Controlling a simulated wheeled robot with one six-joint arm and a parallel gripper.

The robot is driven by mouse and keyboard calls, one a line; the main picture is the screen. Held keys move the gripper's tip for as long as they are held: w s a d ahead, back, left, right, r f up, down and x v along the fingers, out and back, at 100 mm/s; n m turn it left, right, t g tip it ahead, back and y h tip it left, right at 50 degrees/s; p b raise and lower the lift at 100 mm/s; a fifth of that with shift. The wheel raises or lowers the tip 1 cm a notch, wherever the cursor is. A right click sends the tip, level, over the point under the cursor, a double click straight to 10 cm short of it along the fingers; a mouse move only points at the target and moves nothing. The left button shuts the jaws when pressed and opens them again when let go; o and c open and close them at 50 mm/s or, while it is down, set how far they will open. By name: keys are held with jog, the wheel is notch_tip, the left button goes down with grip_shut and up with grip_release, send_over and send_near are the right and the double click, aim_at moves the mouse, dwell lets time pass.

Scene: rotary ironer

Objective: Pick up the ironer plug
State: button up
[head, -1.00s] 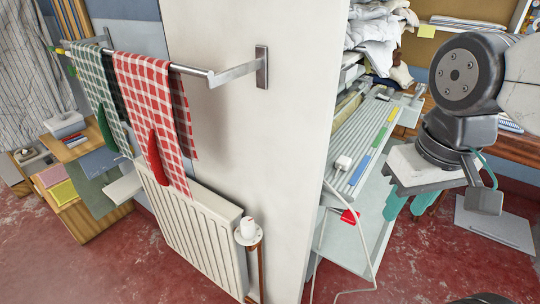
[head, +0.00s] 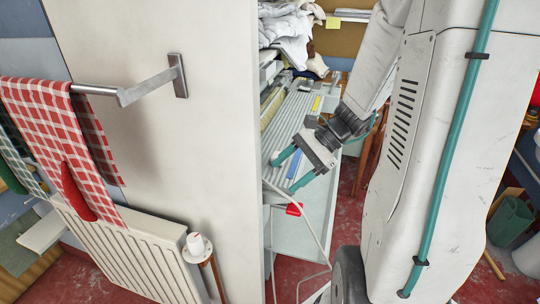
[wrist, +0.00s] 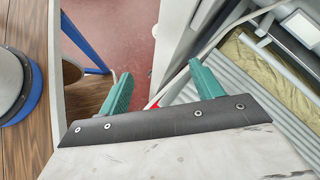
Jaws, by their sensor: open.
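I cannot make out the white ironer plug now; it stood on the near end of the ironer in the earlier head view, where my gripper now blocks the view. The ironer (head: 291,120) is a long pale ribbed bed beyond the wall edge. Its white cord (head: 312,232) hangs from the near end; the cord also shows in the wrist view (wrist: 232,22), running down behind the right finger. My gripper (head: 284,174) is open over the ironer's near end, its teal fingers pointing left. In the wrist view the fingers (wrist: 160,72) are apart, with no plug visible between them.
A white wall (head: 170,140) stands close left of the ironer, with a towel rail (head: 150,88) and radiator (head: 130,245). White laundry (head: 288,35) is piled behind. A wooden surface (wrist: 25,135) lies left in the wrist view.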

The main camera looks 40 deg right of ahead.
jog(key=w+d+f+m+t, duration=0.1)
jog(key=w+d+m+t, duration=0.1)
jog(key=d+m, duration=0.1)
jog(key=w+d+f+m+t+h, duration=0.1)
jog(key=w+d+m+t, duration=0.2)
jog(key=d+m, duration=0.1)
jog(key=w+d+f+m+t, duration=0.1)
jog(key=w+d+m+t, duration=0.1)
jog(key=w+d+m, duration=0.1)
jog(key=shift+d+f+m+h, duration=0.15)
jog(key=shift+f+m+h, duration=0.15)
jog(key=shift+m, duration=0.1)
jog(key=x, duration=0.7)
jog(key=shift+w+d, duration=0.25)
jog(key=shift+w, duration=0.25)
jog(key=shift+t, duration=0.3)
jog(key=c, duration=1.1)
